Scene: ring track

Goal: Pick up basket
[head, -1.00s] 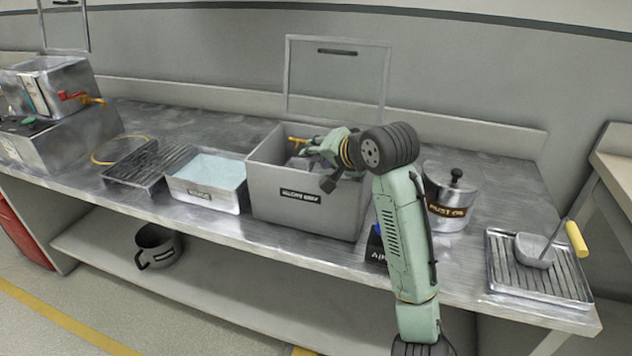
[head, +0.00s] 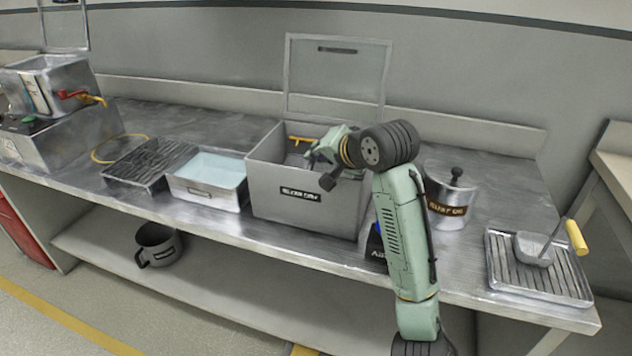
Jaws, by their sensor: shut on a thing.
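The basket (head: 295,159) appears as a small grey shape inside the open grey box (head: 285,210) on the steel bench. A yellow handle (head: 300,138) shows beside it near the box's back wall. My gripper (head: 311,156) reaches over the box's right side and down into it. It is shut on the basket, at its right side as seen here. The fingertips are small and partly hidden, so the exact grip point cannot be told. The box's front wall hides the basket's lower part.
The box's clear lid (head: 337,80) stands raised behind. A lidded pot (head: 450,197) is right of my arm, with a rack (head: 555,285) holding a yellow-handled scoop (head: 535,250). A shallow pan (head: 208,170) and dark tray (head: 145,170) are left.

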